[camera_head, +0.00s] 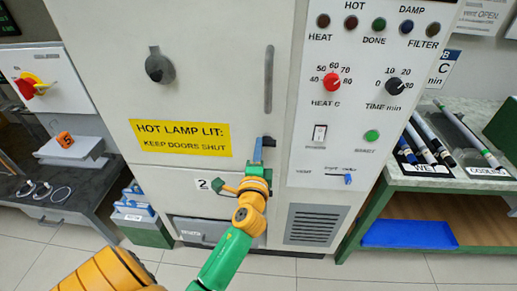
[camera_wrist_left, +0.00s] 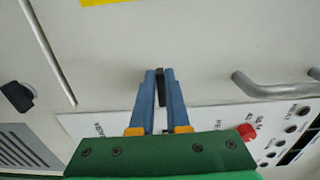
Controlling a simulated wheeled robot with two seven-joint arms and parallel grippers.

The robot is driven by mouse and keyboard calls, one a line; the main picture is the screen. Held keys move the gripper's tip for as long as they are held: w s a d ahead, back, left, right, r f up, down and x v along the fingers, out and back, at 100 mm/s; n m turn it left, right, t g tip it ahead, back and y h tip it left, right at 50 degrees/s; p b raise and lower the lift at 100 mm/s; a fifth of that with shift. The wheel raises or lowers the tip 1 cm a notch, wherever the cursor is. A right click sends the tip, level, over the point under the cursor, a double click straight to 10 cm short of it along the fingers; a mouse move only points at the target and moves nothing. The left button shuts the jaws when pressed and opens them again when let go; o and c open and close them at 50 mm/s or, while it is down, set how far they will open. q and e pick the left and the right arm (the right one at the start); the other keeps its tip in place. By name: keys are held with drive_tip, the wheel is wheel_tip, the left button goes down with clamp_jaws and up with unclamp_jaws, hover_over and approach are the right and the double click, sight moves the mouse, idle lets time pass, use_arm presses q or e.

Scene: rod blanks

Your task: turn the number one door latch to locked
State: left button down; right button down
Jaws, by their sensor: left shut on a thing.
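The number one door latch is a small dark lever (camera_head: 270,141) on the upper door of the white cabinet, below its long vertical handle (camera_head: 268,80). My left gripper (camera_head: 258,150) reaches it from below, its blue fingers shut. In the left wrist view the fingers (camera_wrist_left: 162,82) close on the dark latch (camera_wrist_left: 162,92), part of which shows between and just beyond them. The fingers hide some of the latch, so I cannot tell its exact turn or any lock marks. My right gripper is not in view.
The lower door bears a "2" label (camera_head: 203,184). A black knob (camera_wrist_left: 18,97) near the grille shows in the left wrist view. The control panel, with a red heat knob (camera_head: 331,82) and a black time knob (camera_head: 394,86), is close on the right. A rod bench (camera_head: 462,186) stands beyond it.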

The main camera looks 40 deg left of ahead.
use_arm(q)
drive_tip(key=c, duration=0.9)
unclamp_jaws()
drive_tip(key=b+v, duration=0.1)
drive_tip(key=v, duration=0.6)
